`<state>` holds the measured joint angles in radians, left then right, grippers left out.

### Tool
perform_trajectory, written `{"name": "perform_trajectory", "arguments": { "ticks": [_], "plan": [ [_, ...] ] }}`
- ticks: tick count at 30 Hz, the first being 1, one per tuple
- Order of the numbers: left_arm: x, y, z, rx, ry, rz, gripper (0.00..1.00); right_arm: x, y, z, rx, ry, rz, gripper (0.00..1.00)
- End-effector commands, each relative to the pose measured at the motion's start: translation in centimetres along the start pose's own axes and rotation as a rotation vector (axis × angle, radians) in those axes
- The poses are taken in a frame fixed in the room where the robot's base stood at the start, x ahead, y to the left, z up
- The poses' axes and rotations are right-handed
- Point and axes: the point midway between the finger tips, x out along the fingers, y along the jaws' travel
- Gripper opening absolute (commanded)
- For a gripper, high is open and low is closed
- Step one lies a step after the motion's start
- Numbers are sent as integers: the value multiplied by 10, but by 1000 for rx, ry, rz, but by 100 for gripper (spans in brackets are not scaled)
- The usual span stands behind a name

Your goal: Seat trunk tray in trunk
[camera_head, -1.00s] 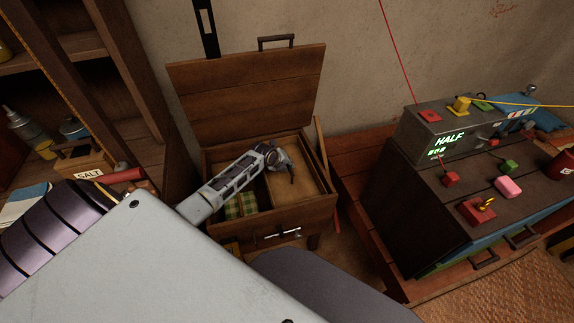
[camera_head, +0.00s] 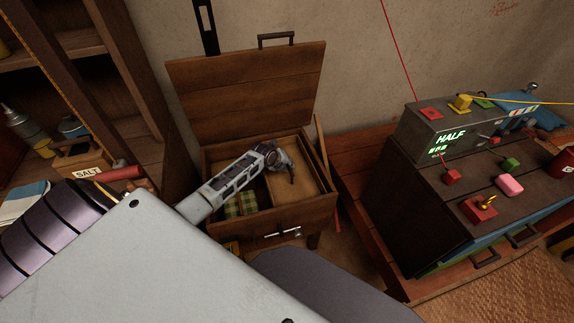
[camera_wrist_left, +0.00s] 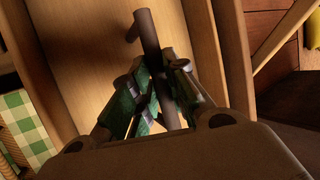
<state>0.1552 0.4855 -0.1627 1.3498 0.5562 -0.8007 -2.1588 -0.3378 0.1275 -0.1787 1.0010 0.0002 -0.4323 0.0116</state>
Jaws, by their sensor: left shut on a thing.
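The wooden trunk (camera_head: 277,221) stands against the wall with its lid (camera_head: 250,92) open and leaning back. The pale wooden trunk tray (camera_head: 306,184) lies inside the trunk's right part, and its floor fills much of the left wrist view (camera_wrist_left: 92,62). My left gripper (camera_head: 291,172) reaches over the trunk from the left. In the left wrist view the gripper (camera_wrist_left: 162,95) is shut on the tray's dark bar handle (camera_wrist_left: 147,28). Whether the tray rests fully on its supports cannot be told. My right gripper is not in view.
Green checked cloth (camera_head: 241,204) shows in the trunk's left part, beside the tray. A shelf with a salt box (camera_head: 84,168) stands at left. A dark chest (camera_head: 420,205) with a grey control box (camera_head: 446,133) and coloured blocks stands at right.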

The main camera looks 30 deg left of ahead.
Motion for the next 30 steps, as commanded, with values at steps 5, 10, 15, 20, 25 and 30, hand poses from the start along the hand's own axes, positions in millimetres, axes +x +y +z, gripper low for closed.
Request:
{"name": "perform_trajectory", "arguments": {
  "ticks": [5, 10, 15, 20, 25, 30],
  "plan": [
    [1, 0, 0, 0, -1, -2, 0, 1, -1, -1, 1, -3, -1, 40],
    [2, 1, 0, 0, -1, -2, 0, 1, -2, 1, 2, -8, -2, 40],
    [2, 1, 0, 0, -1, -1, 34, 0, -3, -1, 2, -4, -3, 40],
    [2, 2, 0, 0, -1, -1, 40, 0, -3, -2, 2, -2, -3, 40],
    [3, 3, -2, 0, 1, 2, 40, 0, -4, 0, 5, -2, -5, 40],
    [1, 3, -1, 0, 0, 1, 40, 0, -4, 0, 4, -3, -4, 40]
  ]
}}
